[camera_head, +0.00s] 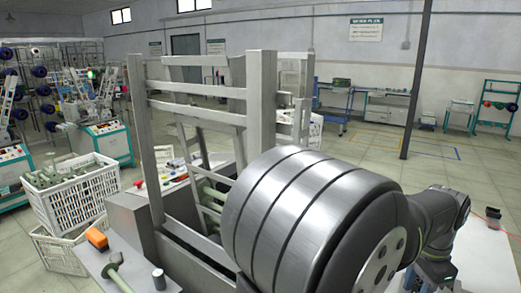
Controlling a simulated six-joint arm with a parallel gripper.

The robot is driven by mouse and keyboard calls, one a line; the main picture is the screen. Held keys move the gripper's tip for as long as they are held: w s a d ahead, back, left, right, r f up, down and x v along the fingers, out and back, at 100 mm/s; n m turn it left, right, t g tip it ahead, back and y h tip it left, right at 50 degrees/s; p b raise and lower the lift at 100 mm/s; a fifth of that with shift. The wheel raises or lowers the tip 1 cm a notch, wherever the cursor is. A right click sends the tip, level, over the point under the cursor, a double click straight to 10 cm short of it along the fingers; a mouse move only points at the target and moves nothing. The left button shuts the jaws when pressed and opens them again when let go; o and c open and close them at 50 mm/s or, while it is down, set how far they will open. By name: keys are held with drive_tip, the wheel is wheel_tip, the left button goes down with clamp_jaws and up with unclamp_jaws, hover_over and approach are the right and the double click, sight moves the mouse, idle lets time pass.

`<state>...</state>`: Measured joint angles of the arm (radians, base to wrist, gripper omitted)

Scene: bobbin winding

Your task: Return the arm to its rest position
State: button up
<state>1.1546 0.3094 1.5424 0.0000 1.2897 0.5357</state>
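My dark grey arm (440,215) shows at the right, bent, beside a large banded metal cylinder (290,215) that fills the lower middle. I cannot tell whether this cylinder belongs to my arm. My gripper cannot be made out, so whether it holds anything is hidden. A grey metal frame (262,100) stands upright behind the cylinder, with green bobbins (212,192) partly visible in it. A green bobbin (118,276) lies on the pale surface at the lower left, apart from the frame.
An orange and black item (97,239) and a small metal cylinder (159,279) are near the loose bobbin. A white crate (75,203) of green bobbins stands at the left. Machines fill the far left. Open floor (355,158) lies behind, with a dark post (417,80).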

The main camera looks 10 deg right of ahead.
drive_tip(key=shift+m, duration=1.2)
drive_tip(key=shift+r, duration=1.5)
drive_tip(key=o, duration=1.5)
drive_tip(key=s+d+r+n+t+h, duration=0.1)
drive_tip(key=s+d+r+n+h, duration=0.3)
drive_tip(key=s+r+n, duration=0.95)
drive_tip(key=shift+m, duration=0.55)
drive_tip(key=w+d+f, duration=0.1)
drive_tip(key=f, duration=0.1)
drive_tip(key=w+d+f, duration=0.1)
drive_tip(key=f, duration=0.2)
drive_tip(key=w+d+f, duration=0.1)
drive_tip(key=f, duration=0.2)
drive_tip(key=shift+w+d, duration=0.1)
drive_tip(key=shift+d, duration=0.3)
drive_tip(key=shift+r, duration=0.15)
